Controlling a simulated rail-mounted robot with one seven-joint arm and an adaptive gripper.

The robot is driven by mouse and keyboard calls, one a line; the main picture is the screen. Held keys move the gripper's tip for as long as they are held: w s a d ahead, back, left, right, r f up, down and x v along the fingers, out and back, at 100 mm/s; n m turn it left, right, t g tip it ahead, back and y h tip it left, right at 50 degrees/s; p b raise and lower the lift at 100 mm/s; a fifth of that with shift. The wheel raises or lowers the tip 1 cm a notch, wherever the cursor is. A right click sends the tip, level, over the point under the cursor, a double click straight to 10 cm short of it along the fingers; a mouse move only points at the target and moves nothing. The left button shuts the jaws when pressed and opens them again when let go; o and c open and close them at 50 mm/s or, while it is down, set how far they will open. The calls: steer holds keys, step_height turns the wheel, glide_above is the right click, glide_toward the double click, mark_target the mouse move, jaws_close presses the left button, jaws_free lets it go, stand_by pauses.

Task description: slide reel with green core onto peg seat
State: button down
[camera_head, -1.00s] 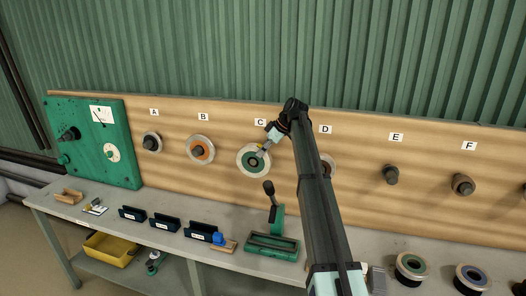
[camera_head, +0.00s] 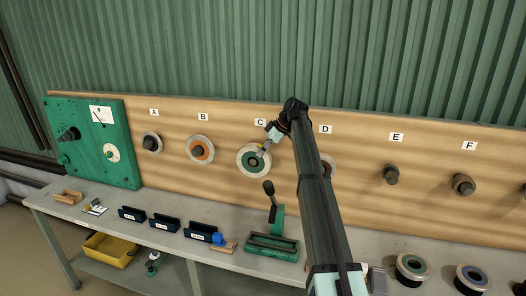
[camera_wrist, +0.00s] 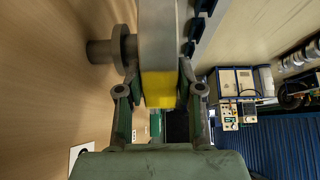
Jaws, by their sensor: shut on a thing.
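The reel with the green core (camera_head: 246,171) is upright in front of the board under label C, its pale rim and green ring facing the body camera. My gripper (camera_head: 262,153) is shut on its upper right rim. In the wrist view the reel (camera_wrist: 158,40) shows edge-on between both fingers of my gripper (camera_wrist: 160,92), with a yellow patch at the grip. A dark stepped peg (camera_wrist: 122,45) stands left of the reel, close against its board-side face. A gap shows between reel and board. I cannot tell whether the peg enters the core.
Bare pegs stand at E (camera_head: 391,174) and F (camera_head: 463,184). My arm partly covers D. Below, the bench (camera_head: 190,246) holds a green lever tool (camera_head: 272,245), blue holders and loose reels (camera_head: 411,267).

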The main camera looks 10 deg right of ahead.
steer(key=shift+w+r, duration=0.1)
steer(key=shift+w, duration=0.1)
steer(key=shift+w+d, duration=0.3)
steer(key=shift+w, duration=0.2)
steer(key=shift+w+d, duration=0.25)
steer(key=shift+w, duration=0.25)
steer(key=c, duration=0.7)
jaws_free()
steer(key=shift+s, duration=0.15)
steer(key=shift+o, duration=0.4)
steer(key=shift+d, duration=0.1)
steer(key=shift+v, duration=1.45)
steer(key=shift+r, duration=0.15)
